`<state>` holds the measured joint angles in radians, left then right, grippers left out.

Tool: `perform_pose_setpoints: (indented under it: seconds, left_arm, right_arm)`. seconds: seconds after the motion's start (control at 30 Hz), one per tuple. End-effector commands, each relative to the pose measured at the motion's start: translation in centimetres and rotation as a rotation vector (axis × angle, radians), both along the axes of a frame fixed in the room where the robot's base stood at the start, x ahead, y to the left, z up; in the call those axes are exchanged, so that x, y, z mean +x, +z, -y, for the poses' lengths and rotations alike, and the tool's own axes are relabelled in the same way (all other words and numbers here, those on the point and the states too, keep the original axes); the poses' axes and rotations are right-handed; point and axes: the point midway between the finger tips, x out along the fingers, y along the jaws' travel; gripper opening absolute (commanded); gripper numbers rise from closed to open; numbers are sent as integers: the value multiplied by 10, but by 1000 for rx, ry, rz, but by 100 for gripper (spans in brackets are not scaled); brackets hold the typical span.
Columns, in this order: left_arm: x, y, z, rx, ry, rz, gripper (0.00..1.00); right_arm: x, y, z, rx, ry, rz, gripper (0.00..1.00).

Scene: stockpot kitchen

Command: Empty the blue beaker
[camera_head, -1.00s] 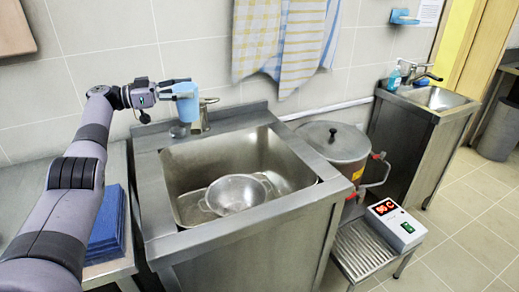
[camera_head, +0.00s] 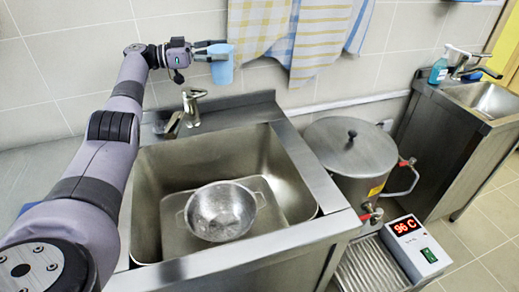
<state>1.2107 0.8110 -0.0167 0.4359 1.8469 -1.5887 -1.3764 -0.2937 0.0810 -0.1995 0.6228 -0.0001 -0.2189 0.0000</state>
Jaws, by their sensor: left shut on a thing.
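The blue beaker (camera_head: 223,66) is held up in front of the tiled wall, above and behind the sink's back edge. It looks roughly upright; its inside cannot be seen. My left gripper (camera_head: 212,50) comes in from the left and is shut on the beaker near its upper part. My right gripper is not in view.
The steel sink (camera_head: 285,180) lies below, with a metal colander (camera_head: 221,211) in its basin and a tap (camera_head: 192,106) at its back. A lidded stockpot (camera_head: 348,148) stands to the right. A display box (camera_head: 410,240) reads 96 C. Towels (camera_head: 320,40) hang behind.

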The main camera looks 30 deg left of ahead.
Motion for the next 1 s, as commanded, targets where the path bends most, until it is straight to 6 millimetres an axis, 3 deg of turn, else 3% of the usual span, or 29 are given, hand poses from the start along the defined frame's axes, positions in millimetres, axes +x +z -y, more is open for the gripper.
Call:
perform_pose_setpoints:
  seconds: [0.57,1.0]
  left_arm:
    - [-2,-5,2,40,2,9,33]
    - [-11,-25,25,267,-3,90,33]
  right_arm:
    - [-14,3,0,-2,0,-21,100]
    - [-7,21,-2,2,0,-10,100]
